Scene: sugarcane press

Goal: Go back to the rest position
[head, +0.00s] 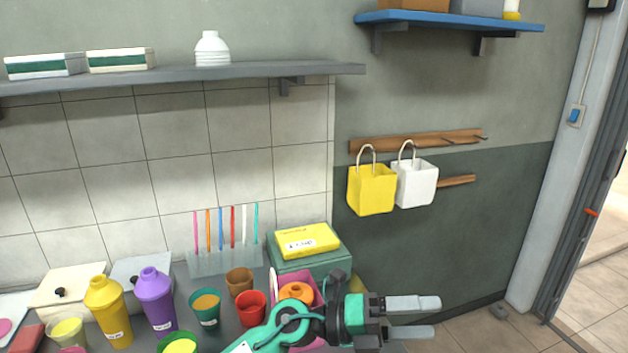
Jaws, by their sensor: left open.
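My left gripper (436,317) is at the lower right of the head view. Its two grey fingers point right and stand apart, with nothing between them. It is beyond the right end of the counter, over the floor side. My left forearm, teal and black, crosses in front of a pink container (311,279) and hides part of it. My right gripper is not in view.
The counter holds a yellow shaker (107,312), a purple shaker (155,299), several cups and a straw holder (224,262). A yellow box (307,241) sits on a green box. A yellow bag (371,190) and a white bag (415,183) hang on the wall. Floor at right is mostly clear.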

